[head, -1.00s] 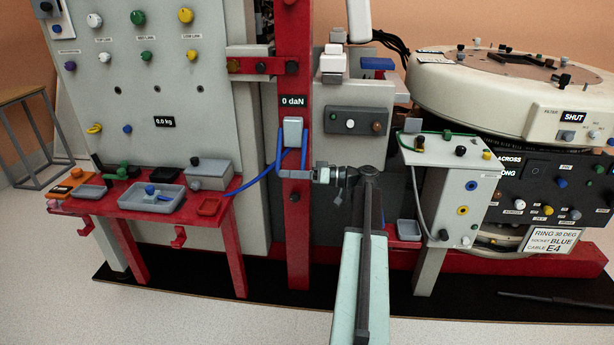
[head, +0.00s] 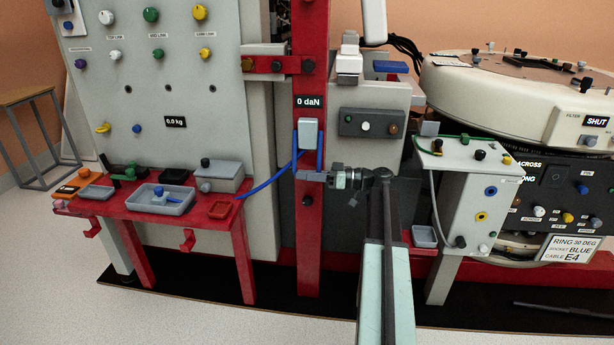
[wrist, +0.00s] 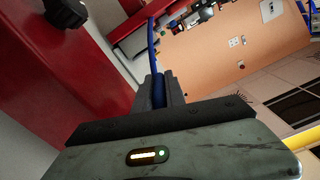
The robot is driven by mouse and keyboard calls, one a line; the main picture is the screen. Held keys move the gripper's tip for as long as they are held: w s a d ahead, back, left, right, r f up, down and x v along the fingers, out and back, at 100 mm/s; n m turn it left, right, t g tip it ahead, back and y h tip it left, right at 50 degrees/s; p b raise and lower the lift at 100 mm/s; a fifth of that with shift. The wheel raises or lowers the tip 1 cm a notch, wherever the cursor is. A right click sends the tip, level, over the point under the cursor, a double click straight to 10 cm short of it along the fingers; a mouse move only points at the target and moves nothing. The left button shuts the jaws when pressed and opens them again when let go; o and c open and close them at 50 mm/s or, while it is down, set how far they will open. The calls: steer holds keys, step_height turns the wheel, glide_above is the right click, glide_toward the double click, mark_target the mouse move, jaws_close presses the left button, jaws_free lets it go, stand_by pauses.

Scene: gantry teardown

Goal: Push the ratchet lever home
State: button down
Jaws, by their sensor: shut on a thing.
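On the red column (head: 310,235) in the head view, a pale grey block (head: 307,134) sits below the "0 daN" display, with blue strips at both sides. My gripper (head: 314,176) reaches in from the right, just below this block. In the wrist view my gripper (wrist: 158,90) is shut on a narrow blue strip (wrist: 151,47), which runs up and away from the jaws. I cannot tell whether this strip is the ratchet lever or a strap. The gripped spot is small and partly hidden in the head view.
A red bench (head: 130,212) with grey trays stands at the left, and a blue cable (head: 262,186) runs from it to the column. A grey box with buttons (head: 372,123) and a white stand (head: 465,205) are at the right.

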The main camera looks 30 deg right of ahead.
steer(key=shift+d, duration=0.25)
steer(key=c, duration=1.4)
jaws_free()
steer(key=shift+w, duration=0.1)
steer(key=shift+a, duration=0.1)
steer(key=v, duration=0.8)
